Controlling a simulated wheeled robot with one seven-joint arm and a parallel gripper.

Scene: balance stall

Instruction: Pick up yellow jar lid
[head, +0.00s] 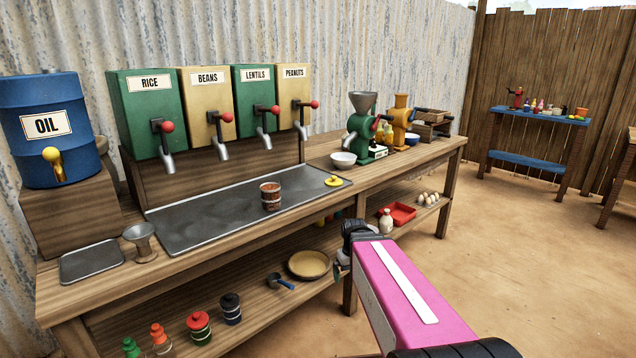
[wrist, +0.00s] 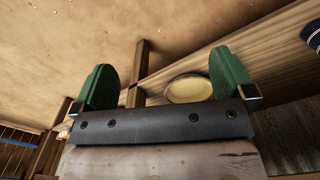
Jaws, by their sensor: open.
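A small yellow lid (head: 333,181) lies on the grey metal tray (head: 215,222) set into the counter, near the tray's right end. It has a small knob-like shape on top. My gripper (wrist: 165,85) is open and empty in the wrist view, with its green fingers wide apart. In the head view my pink arm reaches in from the lower right, and its end is in front of the counter's edge, below and apart from the lid. The lid does not show in the wrist view.
A brown labelled can (head: 270,196) stands left of the lid. A white bowl (head: 343,159) and a green grinder (head: 362,125) stand behind it. Dispensers with taps (head: 168,140) line the back. A shallow yellowish dish (head: 309,265) sits on the lower shelf. Floor at right is clear.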

